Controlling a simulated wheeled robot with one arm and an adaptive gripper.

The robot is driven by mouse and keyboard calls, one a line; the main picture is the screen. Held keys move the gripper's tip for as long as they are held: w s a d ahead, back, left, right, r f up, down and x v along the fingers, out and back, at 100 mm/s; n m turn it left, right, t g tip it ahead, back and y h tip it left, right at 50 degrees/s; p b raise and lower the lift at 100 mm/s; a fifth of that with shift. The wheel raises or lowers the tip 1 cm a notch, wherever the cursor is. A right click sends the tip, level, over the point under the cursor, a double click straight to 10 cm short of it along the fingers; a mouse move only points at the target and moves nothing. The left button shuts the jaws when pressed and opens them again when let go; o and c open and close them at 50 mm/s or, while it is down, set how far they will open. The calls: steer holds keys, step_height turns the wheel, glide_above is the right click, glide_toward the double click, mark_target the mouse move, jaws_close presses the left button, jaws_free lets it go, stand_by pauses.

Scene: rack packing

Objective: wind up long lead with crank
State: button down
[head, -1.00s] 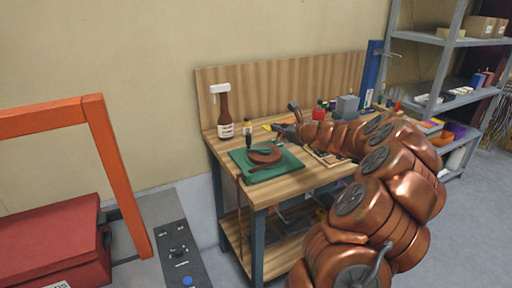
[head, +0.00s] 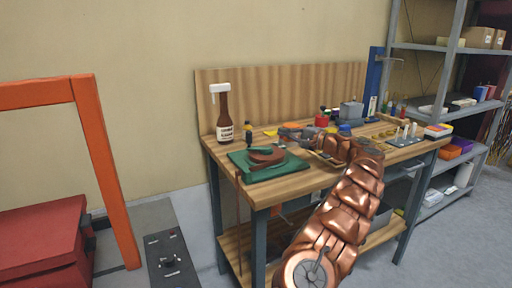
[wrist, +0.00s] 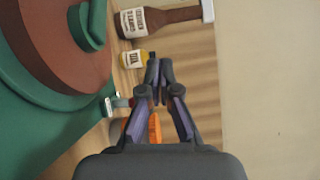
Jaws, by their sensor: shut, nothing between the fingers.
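A green base (head: 247,170) on the left front of the workbench carries a reddish-brown reel (head: 262,161) with a green crank (head: 268,151) on top. In the wrist view the reel (wrist: 65,55) and part of the crank (wrist: 92,22) show at the upper left. A thin brown lead (head: 239,205) hangs over the bench's left front edge; its lower end is unclear. My gripper (head: 290,131) is above the bench, to the right of the reel and apart from it. In the wrist view its fingers (wrist: 160,66) are together and empty.
Tools, a red item (head: 322,120) and a grey box (head: 351,109) crowd the bench's back right. An orange frame (head: 103,160) stands left, grey shelving (head: 455,50) right.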

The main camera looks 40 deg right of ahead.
steer(key=shift+a+f+n+g+y+b, duration=0.4)
steer(key=shift+a+f+n+y, duration=0.25)
steer(key=shift+n, duration=0.45)
glide_above(255, 155)
steer(key=w+d, duration=0.3)
steer(key=shift+s+f+p, duration=0.1)
steer(key=shift+p, duration=0.25)
steer(key=shift+s+a+r, duration=0.1)
steer(key=shift+s+r, duration=0.1)
steer(key=shift+s, duration=0.05)
steer(key=shift+s+a+f+b, duration=0.15)
steer(key=shift+s+a+b, duration=0.3)
steer(key=shift+s+a, duration=0.75)
steer(key=shift+a, duration=0.15)
